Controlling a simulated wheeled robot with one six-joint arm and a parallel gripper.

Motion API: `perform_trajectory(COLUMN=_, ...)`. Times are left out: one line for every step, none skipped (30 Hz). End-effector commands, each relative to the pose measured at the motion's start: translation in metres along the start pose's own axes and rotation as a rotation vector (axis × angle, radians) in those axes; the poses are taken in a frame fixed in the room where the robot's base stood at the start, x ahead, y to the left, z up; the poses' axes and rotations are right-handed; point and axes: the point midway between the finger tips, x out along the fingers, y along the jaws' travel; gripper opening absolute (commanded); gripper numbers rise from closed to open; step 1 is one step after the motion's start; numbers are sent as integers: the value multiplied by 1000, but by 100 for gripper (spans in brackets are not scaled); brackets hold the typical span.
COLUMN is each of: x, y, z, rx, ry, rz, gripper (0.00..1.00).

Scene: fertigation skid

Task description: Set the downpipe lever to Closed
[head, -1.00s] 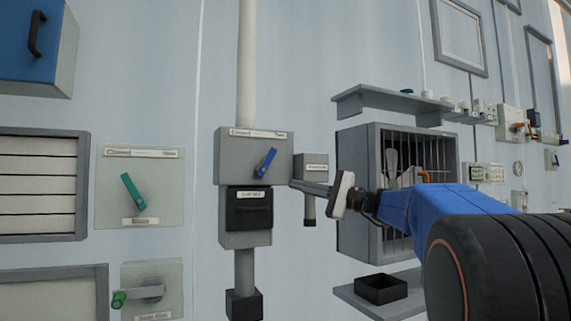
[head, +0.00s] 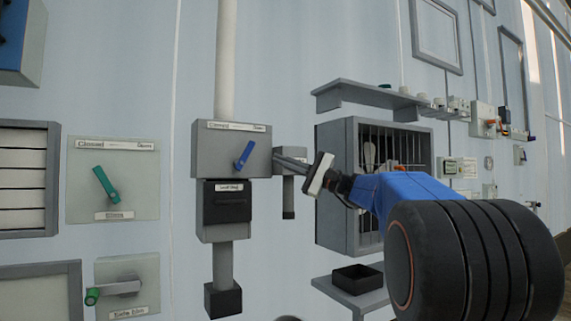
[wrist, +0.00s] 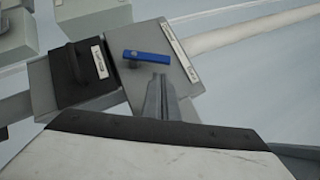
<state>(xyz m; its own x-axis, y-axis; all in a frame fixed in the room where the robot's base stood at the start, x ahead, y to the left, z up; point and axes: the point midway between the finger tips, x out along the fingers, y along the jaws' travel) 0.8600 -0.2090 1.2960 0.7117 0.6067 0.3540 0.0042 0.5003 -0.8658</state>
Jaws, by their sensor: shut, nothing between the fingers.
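The blue lever (head: 244,154) is on a grey box (head: 206,150) set in a white vertical pipe (head: 226,60). A strip above it reads "Closed" at left, with a smaller word at right that looks like "Open". The lever tilts up to the right, toward that right end. The wrist view shows the lever (wrist: 146,57) just beyond my fingertips. My gripper (head: 276,156) is shut and empty, at the box's right edge, about level with the lever. In the wrist view my gripper's closed fingertips (wrist: 160,76) overlap the box face beside the lever; contact cannot be told.
A black cover (head: 227,202) sits below the lever. A small grey box (head: 290,160) stands just right, behind my fingers. A barred cabinet (head: 335,190) and shelf (head: 370,93) are further right. A panel with a green lever (head: 106,184) is at left.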

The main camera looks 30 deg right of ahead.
Motion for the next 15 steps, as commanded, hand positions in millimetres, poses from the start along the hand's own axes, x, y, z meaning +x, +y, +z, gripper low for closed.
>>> perform_trajectory(x=10, y=0, z=1, rx=0, ry=-4, rz=1, gripper=0)
perform_trajectory(x=15, y=0, z=1, rx=0, ry=-4, rz=1, gripper=0)
perform_trajectory(x=22, y=1, z=0, rx=1, ry=-3, rz=1, gripper=0)
perform_trajectory(x=26, y=1, z=0, rx=1, ry=-3, rz=1, gripper=0)
perform_trajectory(x=31, y=1, z=0, rx=1, ry=-3, rz=1, gripper=0)
perform_trajectory(x=37, y=1, z=0, rx=1, ry=-2, rz=1, gripper=0)
perform_trajectory(x=42, y=1, z=0, rx=1, ry=-3, rz=1, gripper=0)
perform_trajectory(x=45, y=1, z=0, rx=1, ry=-2, rz=1, gripper=0)
perform_trajectory(x=50, y=1, z=0, rx=1, ry=-2, rz=1, gripper=0)
perform_trajectory(x=53, y=0, z=0, rx=1, ry=-2, rz=1, gripper=0)
perform_trajectory(x=56, y=0, z=0, rx=0, ry=-2, rz=1, gripper=0)
perform_trajectory(x=59, y=0, z=0, rx=0, ry=-2, rz=1, gripper=0)
perform_trajectory(x=61, y=0, z=0, rx=0, ry=-2, rz=1, gripper=0)
perform_trajectory(x=62, y=0, z=0, rx=0, ry=-1, rz=0, gripper=0)
perform_trajectory(x=64, y=0, z=0, rx=0, ry=0, rz=0, gripper=0)
